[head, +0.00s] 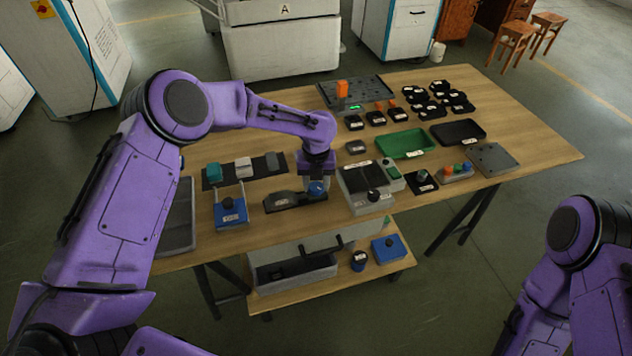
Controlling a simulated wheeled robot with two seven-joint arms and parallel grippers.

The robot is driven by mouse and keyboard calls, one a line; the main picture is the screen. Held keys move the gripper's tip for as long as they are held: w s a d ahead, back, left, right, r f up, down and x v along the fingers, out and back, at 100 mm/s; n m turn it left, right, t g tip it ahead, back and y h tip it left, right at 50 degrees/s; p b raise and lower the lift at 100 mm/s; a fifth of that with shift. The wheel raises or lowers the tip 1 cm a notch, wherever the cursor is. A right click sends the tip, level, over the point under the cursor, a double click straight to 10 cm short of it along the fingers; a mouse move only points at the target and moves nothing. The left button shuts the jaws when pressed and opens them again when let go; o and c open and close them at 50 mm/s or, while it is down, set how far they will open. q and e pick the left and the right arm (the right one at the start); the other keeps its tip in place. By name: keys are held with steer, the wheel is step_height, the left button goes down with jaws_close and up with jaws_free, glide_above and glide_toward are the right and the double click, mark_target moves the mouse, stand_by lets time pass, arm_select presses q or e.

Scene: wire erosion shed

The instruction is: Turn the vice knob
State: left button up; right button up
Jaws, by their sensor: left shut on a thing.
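The vice (284,203) is a low dark block with a small label, lying near the front edge of the wooden table. Its blue knob (316,189) is at the right end. My left gripper (316,183) points down over the knob and is shut on it; the fingers partly hide the knob's top. Only part of my right arm shows at the lower right, and its gripper is out of view.
A green tray (406,144) and a black tray (458,132) lie farther back. A lower shelf (330,283) holds an open grey toolbox (293,270).

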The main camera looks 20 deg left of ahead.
mark_target(315, 186)
arm_select(q)
steer(key=o, duration=1.1)
steer(key=shift+c, duration=0.2)
step_height(315, 186, up, 10)
steer(key=b, duration=0.1)
steer(key=shift+r, duration=0.25)
steer(key=shift+s+a, duration=0.1)
